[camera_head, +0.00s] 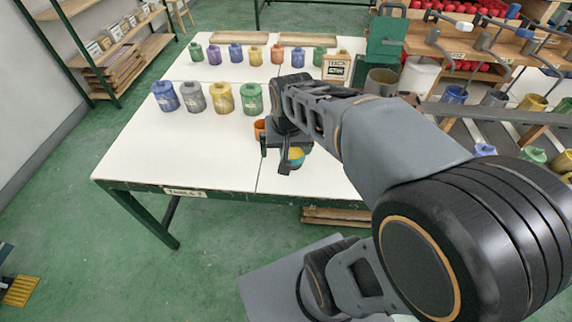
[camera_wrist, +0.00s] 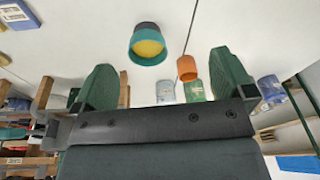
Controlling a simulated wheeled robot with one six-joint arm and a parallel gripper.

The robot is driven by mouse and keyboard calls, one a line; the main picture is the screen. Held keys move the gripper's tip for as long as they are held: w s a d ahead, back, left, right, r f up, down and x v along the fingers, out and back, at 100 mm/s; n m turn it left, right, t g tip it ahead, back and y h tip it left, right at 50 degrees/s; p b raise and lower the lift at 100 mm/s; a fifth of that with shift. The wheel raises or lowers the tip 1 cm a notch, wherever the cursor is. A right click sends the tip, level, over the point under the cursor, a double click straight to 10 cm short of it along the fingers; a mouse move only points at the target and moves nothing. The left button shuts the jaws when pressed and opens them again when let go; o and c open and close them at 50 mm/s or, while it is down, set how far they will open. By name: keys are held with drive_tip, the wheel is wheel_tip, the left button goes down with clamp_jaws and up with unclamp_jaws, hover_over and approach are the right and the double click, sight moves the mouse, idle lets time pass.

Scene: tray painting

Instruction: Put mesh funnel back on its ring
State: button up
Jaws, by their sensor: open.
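A round teal piece with a yellow face and a dark far end, which looks like the mesh funnel (camera_wrist: 146,46), is in the wrist view. It lies ahead of my open gripper (camera_wrist: 163,62), between the lines of the two fingers and apart from both. In the head view the funnel (camera_head: 296,154) shows partly behind my gripper (camera_head: 276,160), over the white table near its front edge. The jaws are empty. I cannot make out the funnel's ring in either view; my arm covers part of the table.
An orange cup (camera_head: 259,129) stands close to my gripper. Blue, grey, yellow and green jars (camera_head: 222,98) stand left of it on the white table (camera_head: 150,145). A row of smaller jars is behind. A green stand (camera_head: 384,42) is at the back right. The table's front left is clear.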

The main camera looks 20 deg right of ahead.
drive_tip(key=s+a+f+n+t, duration=0.1)
drive_tip(key=s+a+n, duration=0.1)
drive_tip(key=s, duration=0.3)
drive_tip(key=shift+s+a+n, duration=0.25)
drive_tip(key=shift+a+n, duration=0.1)
drive_tip(key=shift+n, duration=0.45)
